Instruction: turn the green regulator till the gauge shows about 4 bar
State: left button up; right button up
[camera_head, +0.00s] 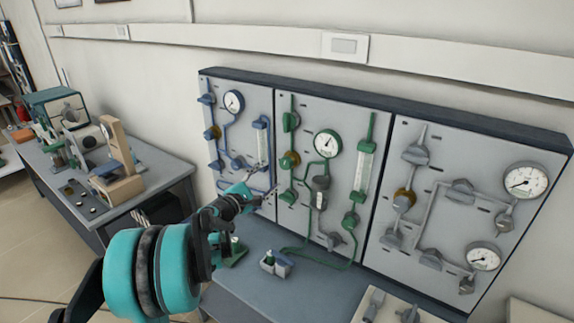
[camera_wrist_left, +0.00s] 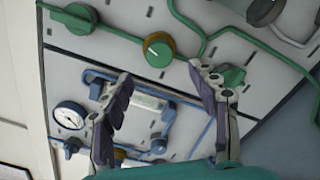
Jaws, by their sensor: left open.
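The green regulator (camera_head: 289,160) is a round knob with a brass-coloured collar on the left of the middle panel. It also shows in the left wrist view (camera_wrist_left: 158,49), with a pale mark on its face. The green-rimmed gauge (camera_head: 327,143) is up and right of it; its needle is too small to read surely. My left gripper (camera_head: 258,190) is in front of the panels, below and left of the regulator in the head view. In the left wrist view its two fingers (camera_wrist_left: 161,73) are spread and empty, with the knob beyond the tips, apart from them. My right gripper is not in view.
A blue-piped panel with its own gauge (camera_head: 233,101) adjoins on the left, and a grey-piped panel with gauges (camera_head: 525,181) on the right. A green valve handle (camera_wrist_left: 231,75) shows beyond the right finger in the wrist view. The bench (camera_head: 245,287) runs below the panels.

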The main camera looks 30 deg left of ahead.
aim_at(284, 165)
pick_arm(q)
jog(key=w+n, duration=0.2)
jog(key=n, duration=0.1)
jog(key=w+n+b, duration=0.1)
jog(key=w+n, duration=0.2)
jog(key=w+n+b, duration=0.1)
jog(key=w+n, duration=0.2)
jog(key=shift+w+d+n, duration=0.2)
jog(key=shift+d+n, duration=0.1)
jog(key=shift+n, duration=0.1)
jog(key=shift+w, duration=0.55)
